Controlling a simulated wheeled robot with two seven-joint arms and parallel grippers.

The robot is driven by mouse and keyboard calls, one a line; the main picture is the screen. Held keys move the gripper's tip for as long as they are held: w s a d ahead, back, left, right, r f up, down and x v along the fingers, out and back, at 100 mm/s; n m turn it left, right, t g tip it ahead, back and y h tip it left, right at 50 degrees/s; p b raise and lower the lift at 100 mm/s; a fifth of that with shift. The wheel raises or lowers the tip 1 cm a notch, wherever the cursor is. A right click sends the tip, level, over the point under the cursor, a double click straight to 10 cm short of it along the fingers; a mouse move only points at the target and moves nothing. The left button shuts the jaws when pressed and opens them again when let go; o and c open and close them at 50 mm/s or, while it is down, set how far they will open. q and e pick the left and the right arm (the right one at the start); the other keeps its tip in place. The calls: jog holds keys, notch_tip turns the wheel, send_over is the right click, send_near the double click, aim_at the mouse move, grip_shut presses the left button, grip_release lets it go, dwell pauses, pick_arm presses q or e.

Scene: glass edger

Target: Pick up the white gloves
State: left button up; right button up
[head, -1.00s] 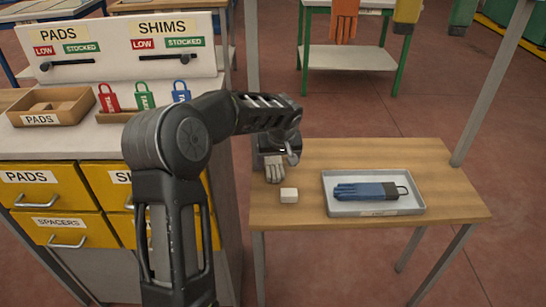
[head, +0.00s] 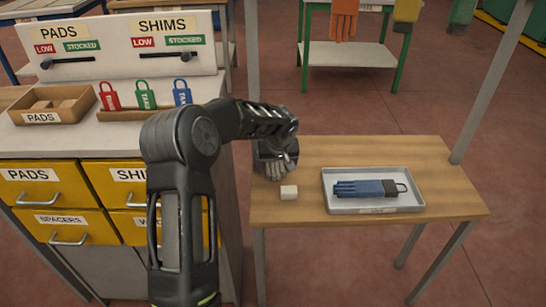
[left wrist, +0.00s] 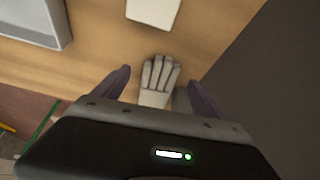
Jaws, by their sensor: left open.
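The white gloves (head: 279,172) lie on the left part of the wooden table, partly hidden under my left gripper in the head view. In the left wrist view the gloves (left wrist: 158,82) lie between the finger pads, their fingers pointing away from the palm and their cuff end hidden by the gripper body. My left gripper (head: 276,160) is just above the gloves. Its two dark fingers stand apart on either side of them in the left wrist view (left wrist: 162,80), with gaps visible. My right gripper is in neither view.
A small white block (head: 289,192) sits just in front of the gloves. A grey tray (head: 338,206) with blue gloves (head: 365,189) lies to the right on the wooden table (head: 440,170). The drawer cabinet (head: 110,200) stands close on the left, with padlocks above.

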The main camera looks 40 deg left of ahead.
pick_arm(q)
jog(key=x, duration=0.2)
jog(key=shift+w+a+f, duration=0.1)
jog(key=shift+f, duration=0.2)
jog(key=shift+c, duration=0.3)
jog(key=c, duration=1.5)
jog(key=shift+c, duration=0.2)
jog(key=shift+r, duration=0.2)
jog(key=shift+w+r, duration=0.1)
jog(key=shift+r, duration=0.05)
notch_tip(320, 180, up, 7)
jog(key=shift+f+b, duration=0.1)
jog(key=shift+b, duration=0.35)
jog(key=w+d, duration=0.4)
jog(key=d, duration=0.1)
jog(key=w+d, duration=0.4)
jog(key=d, duration=0.1)
jog(key=w+d+b, duration=0.1)
jog(key=w+d, duration=0.3)
jog(key=d, duration=0.2)
jog(key=shift+f, duration=0.2)
